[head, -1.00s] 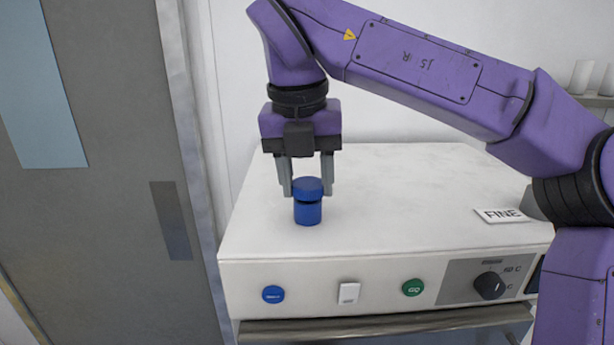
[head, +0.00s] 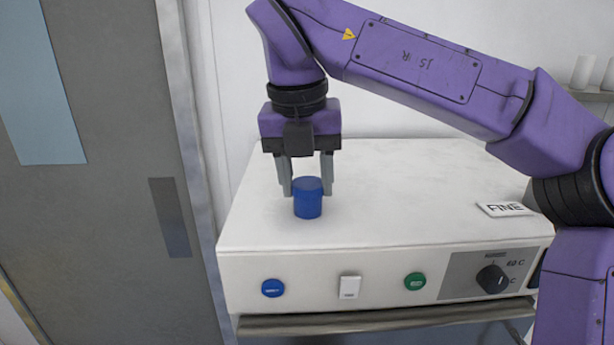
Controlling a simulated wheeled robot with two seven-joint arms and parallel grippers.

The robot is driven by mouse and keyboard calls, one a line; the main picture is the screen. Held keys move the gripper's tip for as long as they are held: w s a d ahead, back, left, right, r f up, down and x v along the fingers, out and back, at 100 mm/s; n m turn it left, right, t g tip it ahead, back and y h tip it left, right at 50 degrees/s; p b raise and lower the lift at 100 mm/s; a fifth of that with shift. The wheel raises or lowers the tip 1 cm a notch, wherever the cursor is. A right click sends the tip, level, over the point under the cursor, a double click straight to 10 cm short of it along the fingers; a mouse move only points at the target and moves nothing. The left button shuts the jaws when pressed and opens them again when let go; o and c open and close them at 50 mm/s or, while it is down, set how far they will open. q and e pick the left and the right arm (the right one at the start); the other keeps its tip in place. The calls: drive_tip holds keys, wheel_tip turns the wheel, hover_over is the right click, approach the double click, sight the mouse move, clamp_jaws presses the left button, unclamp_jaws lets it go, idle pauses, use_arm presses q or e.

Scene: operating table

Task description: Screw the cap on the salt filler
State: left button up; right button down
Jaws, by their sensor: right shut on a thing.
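The blue salt filler (head: 308,208) stands upright on the white top of the appliance, towards its left side. The blue cap (head: 307,184) sits on top of it, and I see no clear gap between them. My right gripper (head: 307,186) points straight down from above. Its two grey fingers are shut on the cap, one on each side. My left gripper is not in view.
The white appliance (head: 400,190) has a blue button, a white switch, a green button and a dark knob on its front. A small sign (head: 504,210) lies at the right of its top. A grey door stands at the left. The top around the filler is clear.

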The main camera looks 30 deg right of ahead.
drive_tip(key=shift+f+b, duration=0.3)
drive_tip(key=shift+f, duration=0.1)
idle(0.3)
